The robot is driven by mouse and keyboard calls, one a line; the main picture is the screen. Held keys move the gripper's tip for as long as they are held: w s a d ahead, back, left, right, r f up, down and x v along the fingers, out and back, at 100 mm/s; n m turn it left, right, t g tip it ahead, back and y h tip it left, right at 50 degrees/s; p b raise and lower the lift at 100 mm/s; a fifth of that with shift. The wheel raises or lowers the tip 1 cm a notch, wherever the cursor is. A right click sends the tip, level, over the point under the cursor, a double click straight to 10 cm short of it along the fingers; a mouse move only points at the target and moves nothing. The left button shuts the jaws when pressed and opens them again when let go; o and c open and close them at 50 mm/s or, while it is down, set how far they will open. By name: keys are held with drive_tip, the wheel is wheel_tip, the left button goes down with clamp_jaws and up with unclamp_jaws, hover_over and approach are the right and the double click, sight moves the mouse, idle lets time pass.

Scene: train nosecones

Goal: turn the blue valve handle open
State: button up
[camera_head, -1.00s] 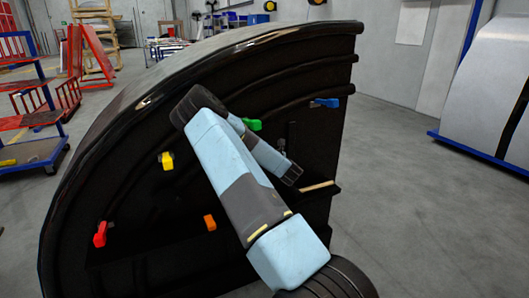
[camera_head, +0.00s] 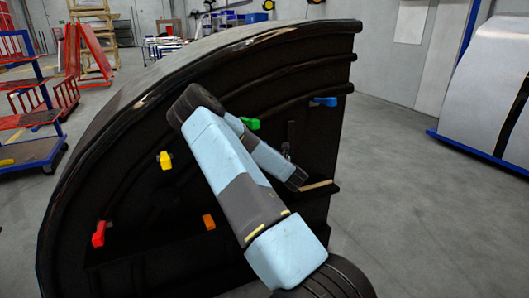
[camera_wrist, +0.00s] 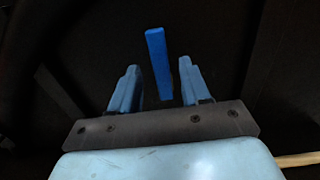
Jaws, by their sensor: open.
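The blue valve handle (camera_head: 325,101) is at the upper right of the black curved nosecone panel in the head view. In the wrist view the blue handle (camera_wrist: 155,45) stands nearly upright as a narrow bar. My gripper (camera_wrist: 158,72) is open, with one light blue finger on each side of the bar's line. The bar's lower end appears between the fingers, with a dark gap on both sides. I cannot tell how deep it sits between them. In the head view my fingers cannot be made out clearly beyond my arm.
Green (camera_head: 250,123), yellow (camera_head: 165,160), orange (camera_head: 209,221) and red (camera_head: 99,233) handles are on the same nosecone panel (camera_head: 130,200). A small wooden-coloured ledge (camera_head: 318,186) juts out below the blue handle. Grey floor (camera_head: 410,220) is clear at the right.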

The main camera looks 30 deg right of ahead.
drive_tip(key=s, duration=0.9)
drive_tip(key=shift+a, duration=0.3)
